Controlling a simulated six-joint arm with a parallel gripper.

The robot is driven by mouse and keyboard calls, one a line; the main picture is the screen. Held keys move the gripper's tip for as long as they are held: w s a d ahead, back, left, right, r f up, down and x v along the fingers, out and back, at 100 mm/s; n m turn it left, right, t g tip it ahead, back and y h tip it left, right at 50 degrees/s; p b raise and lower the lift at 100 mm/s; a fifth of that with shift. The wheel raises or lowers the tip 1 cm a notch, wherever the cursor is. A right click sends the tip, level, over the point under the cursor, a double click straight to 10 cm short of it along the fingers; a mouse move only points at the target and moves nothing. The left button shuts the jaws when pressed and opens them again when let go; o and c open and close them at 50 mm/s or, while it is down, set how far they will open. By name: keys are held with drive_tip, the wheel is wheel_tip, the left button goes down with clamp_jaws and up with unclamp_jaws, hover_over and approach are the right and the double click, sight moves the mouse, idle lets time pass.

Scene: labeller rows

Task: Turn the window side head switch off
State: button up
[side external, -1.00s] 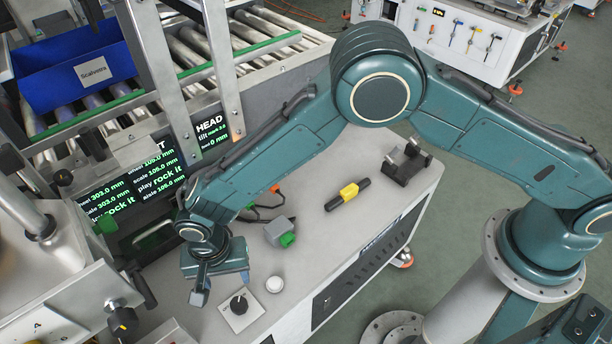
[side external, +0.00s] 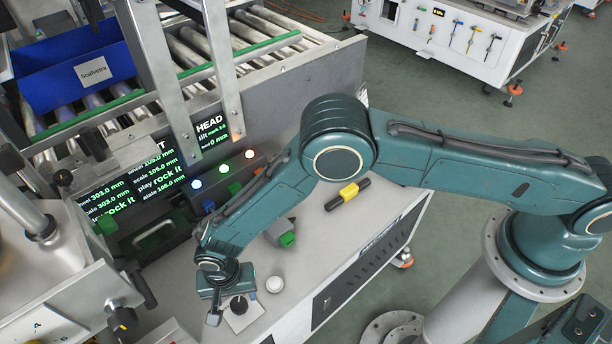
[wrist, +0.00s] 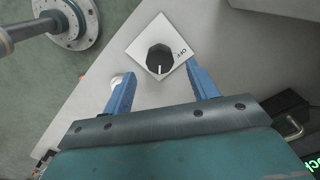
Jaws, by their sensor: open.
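A black rotary knob (wrist: 160,59) sits on a white square plate (wrist: 147,41) on the machine top. The word OFF is printed on the plate at the right in the wrist view, and the knob's white mark points toward my gripper, away from OFF. In the side view the knob (side external: 239,305) stands just right of my gripper (side external: 213,318). My gripper also shows in the wrist view (wrist: 160,82), its blue fingers open and empty, one to each side of the knob and apart from it. Whether this is the window side switch cannot be read.
A round white button (side external: 274,284) stands close to the knob plate. A grey-green block (side external: 283,232) and a black and yellow item (side external: 348,192) lie farther back on the top. Lit buttons (side external: 224,168) and display screens (side external: 130,180) are at the back.

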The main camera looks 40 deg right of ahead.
sight(238, 304)
drive_tip(key=shift+f, duration=1.9)
drive_tip(key=shift+c, duration=0.2)
drive_tip(key=c, duration=1)
